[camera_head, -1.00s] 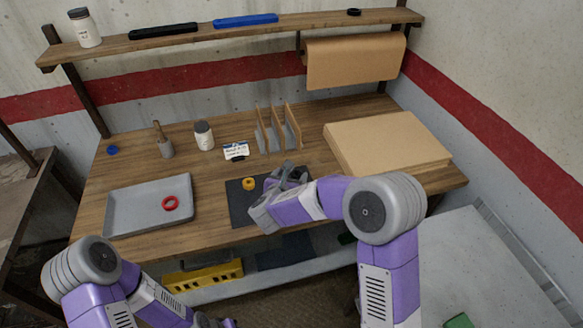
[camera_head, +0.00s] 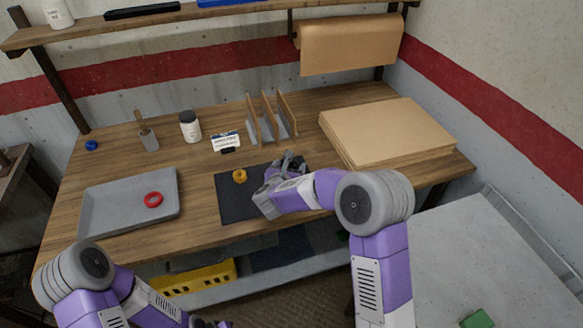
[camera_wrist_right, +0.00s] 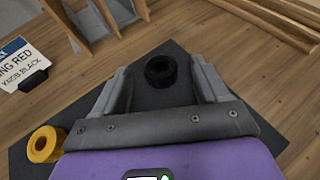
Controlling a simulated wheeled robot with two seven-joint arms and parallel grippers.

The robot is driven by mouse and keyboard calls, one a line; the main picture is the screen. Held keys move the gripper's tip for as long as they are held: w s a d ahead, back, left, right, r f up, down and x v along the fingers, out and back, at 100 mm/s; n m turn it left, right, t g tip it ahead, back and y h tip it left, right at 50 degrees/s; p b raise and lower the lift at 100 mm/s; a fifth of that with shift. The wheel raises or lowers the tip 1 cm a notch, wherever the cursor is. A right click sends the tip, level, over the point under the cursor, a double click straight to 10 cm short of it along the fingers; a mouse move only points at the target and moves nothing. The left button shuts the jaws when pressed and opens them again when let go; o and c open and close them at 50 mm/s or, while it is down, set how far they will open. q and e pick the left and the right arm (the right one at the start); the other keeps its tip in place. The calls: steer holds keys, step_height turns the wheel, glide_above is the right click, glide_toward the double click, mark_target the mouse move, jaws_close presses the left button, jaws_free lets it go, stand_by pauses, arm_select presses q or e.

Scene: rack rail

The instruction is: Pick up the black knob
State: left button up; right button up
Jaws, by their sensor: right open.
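The black knob (camera_wrist_right: 161,71) is a dark ring with a centre hole, lying on the dark mat (camera_wrist_right: 183,112) in the right wrist view. My right gripper (camera_wrist_right: 160,82) is open, with one finger on each side of the knob and a gap to both. Whether the fingers are down at the knob's height I cannot tell. In the head view my right gripper (camera_head: 288,165) is over the mat and mostly hides the knob. My left gripper (camera_head: 212,323) shows only in part at the bottom edge of the head view.
A yellow ring (camera_head: 239,176) lies on the mat left of my right gripper. A grey tray (camera_head: 105,213) holds a red ring (camera_head: 153,199). A label card (camera_head: 226,141), a wooden-slat rack (camera_head: 253,122) and a cardboard stack (camera_head: 385,130) stand behind and to the right.

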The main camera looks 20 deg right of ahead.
steer(key=shift+x, duration=1.2)
steer(key=c, duration=1.2)
